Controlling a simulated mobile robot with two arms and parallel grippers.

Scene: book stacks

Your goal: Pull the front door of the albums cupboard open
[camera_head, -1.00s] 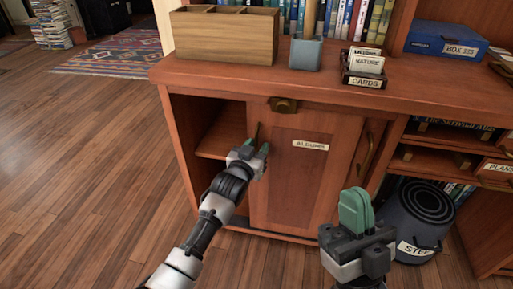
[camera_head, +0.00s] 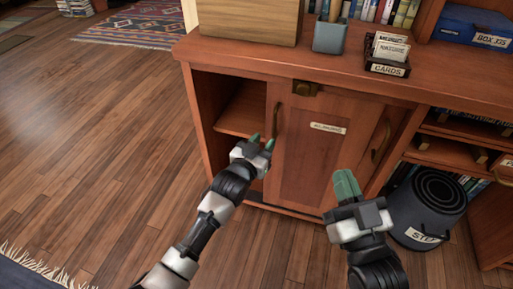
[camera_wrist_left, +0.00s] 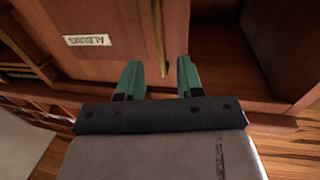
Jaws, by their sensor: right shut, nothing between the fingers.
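The albums cupboard door (camera_head: 310,165) is a brown wooden panel with a white label (camera_head: 328,128). It also shows in the left wrist view (camera_wrist_left: 110,60). A vertical brass handle (camera_head: 277,119) is on its left edge, and another brass handle (camera_head: 381,142) is near its right side. My left gripper (camera_head: 262,140) is open, just left of and below the left handle. In the left wrist view, that handle (camera_wrist_left: 158,35) runs down to between the two green fingertips; whether it is between them in depth I cannot tell. My right gripper (camera_head: 345,184) is shut and empty, in front of the door's lower right.
An open compartment (camera_head: 243,112) lies left of the door. The cupboard top holds a wooden box (camera_head: 250,22), a grey cup (camera_head: 329,37) and a card holder (camera_head: 388,65). A dark bucket (camera_head: 425,205) stands at the right.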

